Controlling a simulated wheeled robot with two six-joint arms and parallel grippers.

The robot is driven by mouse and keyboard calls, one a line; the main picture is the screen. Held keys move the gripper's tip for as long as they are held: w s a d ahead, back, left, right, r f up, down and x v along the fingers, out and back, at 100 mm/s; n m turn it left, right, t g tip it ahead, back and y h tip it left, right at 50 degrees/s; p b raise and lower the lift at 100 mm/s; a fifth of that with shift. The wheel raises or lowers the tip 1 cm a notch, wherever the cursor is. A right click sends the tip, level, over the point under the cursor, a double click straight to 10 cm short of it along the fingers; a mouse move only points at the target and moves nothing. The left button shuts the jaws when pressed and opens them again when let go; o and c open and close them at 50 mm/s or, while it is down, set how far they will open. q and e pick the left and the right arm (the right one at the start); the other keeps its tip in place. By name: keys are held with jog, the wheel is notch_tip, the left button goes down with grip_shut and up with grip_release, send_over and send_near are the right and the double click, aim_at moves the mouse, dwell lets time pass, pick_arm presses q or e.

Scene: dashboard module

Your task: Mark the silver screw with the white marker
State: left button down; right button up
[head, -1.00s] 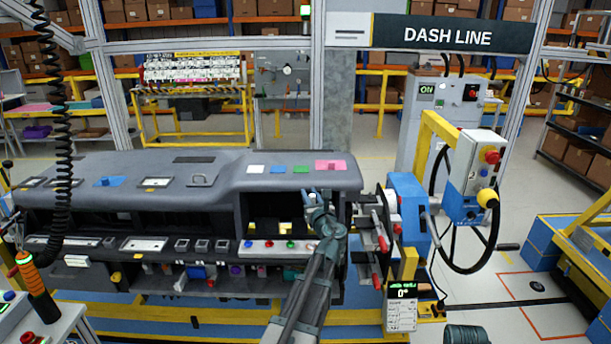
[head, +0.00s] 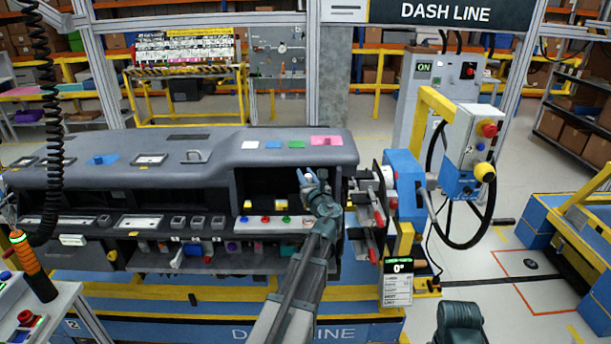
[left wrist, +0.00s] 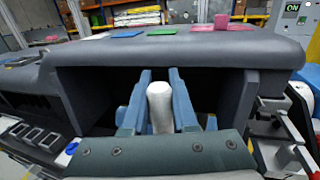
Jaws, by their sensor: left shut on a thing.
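My left gripper (head: 306,176) is at the right end of the dashboard, in front of its open dark bay. In the left wrist view its blue fingers (left wrist: 160,100) are closed on the sides of a white rounded rod, the white marker (left wrist: 160,107), which stands roughly upright between them. The lower part of the marker is hidden by the gripper's body. I cannot make out the silver screw in either view.
The dashboard (head: 190,165) has white, blue, green and pink (head: 326,140) patches on top. A pale strip (head: 265,225) with coloured round pieces lies below the bay. A blue and red fixture (head: 405,185) stands close to the right of the gripper.

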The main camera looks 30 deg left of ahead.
jog(key=shift+f+b, duration=1.3)
jog(key=shift+f, duration=0.3)
jog(key=shift+f+b, duration=0.3)
dwell(0.4)
jog(key=shift+r, duration=0.1)
notch_tip(320, 180, up, 5)
jog(key=p, duration=0.5)
dwell(0.5)
jog(key=shift+c, duration=0.2)
